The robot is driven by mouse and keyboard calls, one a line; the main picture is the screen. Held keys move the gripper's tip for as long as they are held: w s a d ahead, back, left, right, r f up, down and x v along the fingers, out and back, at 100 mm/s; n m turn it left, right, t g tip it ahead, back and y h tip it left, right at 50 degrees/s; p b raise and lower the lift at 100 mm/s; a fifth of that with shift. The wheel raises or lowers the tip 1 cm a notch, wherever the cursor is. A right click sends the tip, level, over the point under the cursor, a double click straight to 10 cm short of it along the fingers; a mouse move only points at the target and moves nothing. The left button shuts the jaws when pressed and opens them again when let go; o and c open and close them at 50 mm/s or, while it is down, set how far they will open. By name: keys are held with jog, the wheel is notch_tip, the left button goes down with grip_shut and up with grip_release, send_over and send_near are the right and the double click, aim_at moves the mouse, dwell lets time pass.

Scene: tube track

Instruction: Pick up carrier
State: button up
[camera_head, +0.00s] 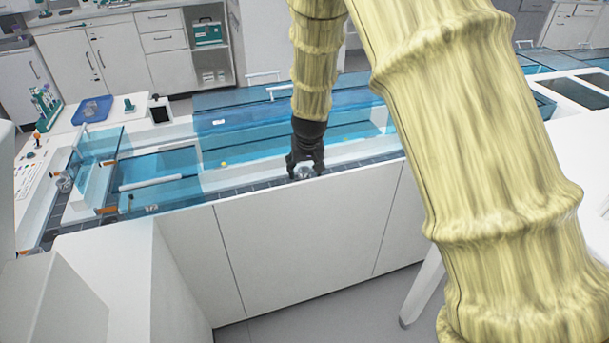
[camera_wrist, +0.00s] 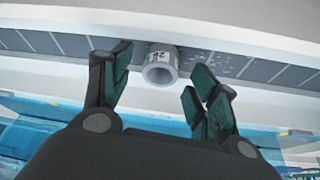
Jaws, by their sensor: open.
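The carrier (camera_wrist: 161,66) is a small grey-white round holder with an open top and a printed label with dark characters. It sits on the dark segmented track (camera_wrist: 228,66). In the wrist view it is between the two spread fingers of my gripper (camera_wrist: 160,88), with a gap on each side. My gripper is open. In the head view my gripper (camera_head: 304,170) points down over the track at the front edge of the bench, and the carrier (camera_head: 303,173) shows partly between the fingers. The fingers hide part of it there.
A blue transparent cover (camera_head: 290,125) lies behind the track. An open blue bay (camera_head: 160,175) with a white bar is at the left. A white front panel (camera_head: 300,250) drops below the track. A blue tray (camera_head: 92,110) and a green rack (camera_head: 46,105) stand at the far left.

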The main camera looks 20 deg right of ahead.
jog(key=shift+f, duration=0.2)
jog(key=c, duration=0.9)
jog(key=shift+o, duration=0.2)
notch_tip(320, 180, up, 15)
jog(key=p, duration=0.5)
